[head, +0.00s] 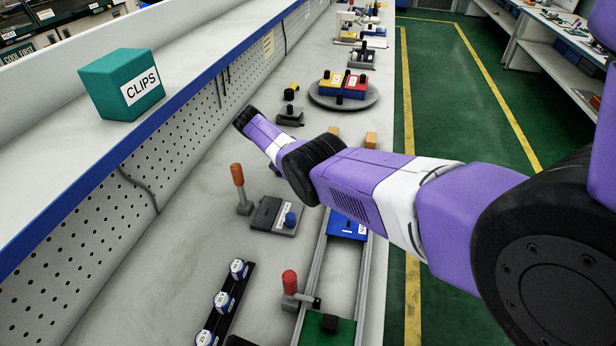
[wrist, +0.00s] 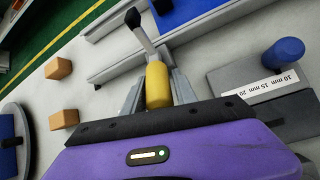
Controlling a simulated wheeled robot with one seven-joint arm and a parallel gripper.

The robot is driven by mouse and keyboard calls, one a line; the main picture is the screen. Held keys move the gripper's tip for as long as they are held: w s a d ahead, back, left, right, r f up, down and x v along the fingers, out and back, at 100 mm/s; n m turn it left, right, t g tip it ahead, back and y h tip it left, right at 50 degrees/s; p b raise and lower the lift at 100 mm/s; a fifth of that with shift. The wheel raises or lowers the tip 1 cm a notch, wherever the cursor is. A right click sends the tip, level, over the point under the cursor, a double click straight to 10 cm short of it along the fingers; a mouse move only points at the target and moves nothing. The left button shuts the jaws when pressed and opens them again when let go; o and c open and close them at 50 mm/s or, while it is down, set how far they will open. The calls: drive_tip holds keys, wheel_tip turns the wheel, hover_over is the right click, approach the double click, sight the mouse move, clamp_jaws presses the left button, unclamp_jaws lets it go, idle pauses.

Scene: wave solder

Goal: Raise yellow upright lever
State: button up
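The yellow lever handle (wrist: 157,86) shows in the wrist view, on a grey metal bar that runs up to a black end (wrist: 132,17). My gripper (wrist: 158,92) reaches around the handle, with one grey finger on each side of it. The fingers are close to the handle, but I cannot tell whether they press on it. The lower part of the handle is hidden by my gripper's body. In the head view, my arm hides the yellow lever and my gripper's fingers.
An orange-handled lever (head: 238,176) and a red-handled lever (head: 290,283) stand on the bench. A grey block with a blue knob (wrist: 284,53) is at right in the wrist view. Wooden blocks (wrist: 59,68) lie at left. Rails (head: 316,266) run along the bench; a pegboard (head: 180,150) borders it.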

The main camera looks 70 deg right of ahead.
drive_tip(key=shift+o, duration=0.9)
drive_tip(key=b+v, duration=0.1)
drive_tip(key=v, duration=0.6)
drive_tip(key=shift+w+r+b, duration=0.25)
drive_tip(key=shift+r+b, duration=0.05)
drive_tip(key=shift+b, duration=0.1)
drive_tip(key=shift+s, duration=0.1)
